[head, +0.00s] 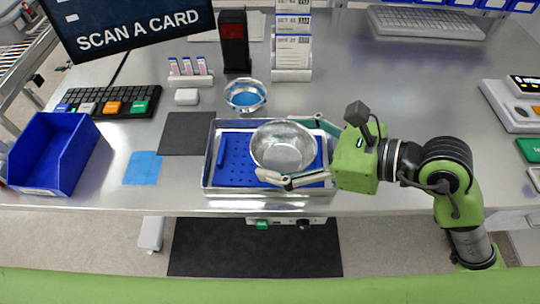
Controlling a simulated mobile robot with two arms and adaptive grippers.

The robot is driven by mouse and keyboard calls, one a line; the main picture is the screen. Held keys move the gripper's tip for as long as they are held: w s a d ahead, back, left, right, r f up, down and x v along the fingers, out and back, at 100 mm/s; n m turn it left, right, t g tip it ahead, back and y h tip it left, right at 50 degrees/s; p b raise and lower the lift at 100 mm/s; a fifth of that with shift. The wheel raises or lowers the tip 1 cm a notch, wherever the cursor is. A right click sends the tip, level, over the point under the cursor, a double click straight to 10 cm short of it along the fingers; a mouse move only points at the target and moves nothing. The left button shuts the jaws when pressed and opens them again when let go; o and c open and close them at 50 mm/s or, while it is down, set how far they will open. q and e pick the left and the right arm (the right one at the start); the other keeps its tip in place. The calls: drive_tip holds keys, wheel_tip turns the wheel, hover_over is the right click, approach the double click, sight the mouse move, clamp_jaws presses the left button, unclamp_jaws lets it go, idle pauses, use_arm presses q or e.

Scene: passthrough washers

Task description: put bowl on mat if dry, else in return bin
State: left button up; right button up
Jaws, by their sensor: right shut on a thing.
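A shiny metal bowl (283,147) is over the right part of a metal tray with a blue perforated insert (235,172). My right gripper (288,150) reaches in from the right and is shut on the bowl, one finger at its far side and one at its near side. I cannot tell whether the bowl touches the insert, or whether it is wet or dry. A dark grey square mat (188,133) lies bare left of the tray. A blue open bin (52,150) stands at the table's left end; its label is too small to read. My left gripper is not in view.
A blue cloth (142,168) lies between bin and mat. A small metal dish with blue inside (246,96) stands behind the tray. A black keypad (110,102), a dark red-and-black tower (234,42) and a card stand (291,50) are farther back.

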sight(270, 136)
drive_tip(key=shift+w+a+f+b, duration=0.2)
drive_tip(key=shift+w+f+b, duration=0.25)
drive_tip(key=shift+w, duration=0.2)
drive_tip(key=shift+w+a+p, duration=0.25)
drive_tip(key=shift+w+p, duration=0.6)
drive_tip(key=shift+w, duration=0.05)
drive_tip(key=w+f, duration=0.2)
drive_tip(key=w+a+f, duration=0.1)
drive_tip(key=w+f, duration=0.1)
drive_tip(key=f, duration=0.1)
drive_tip(key=shift+w+a+f+p, duration=0.15)
drive_tip(key=shift+a+f+p, duration=0.05)
drive_tip(key=shift+f+p, duration=0.15)
drive_tip(key=f, duration=0.1)
drive_tip(key=f+p, duration=0.1)
drive_tip(key=f, duration=0.1)
drive_tip(key=shift+w, duration=0.3)
drive_tip(key=shift+f, duration=0.3)
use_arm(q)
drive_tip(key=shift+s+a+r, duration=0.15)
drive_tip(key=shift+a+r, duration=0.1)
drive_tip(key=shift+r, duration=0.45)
use_arm(e)
drive_tip(key=shift+f, duration=0.1)
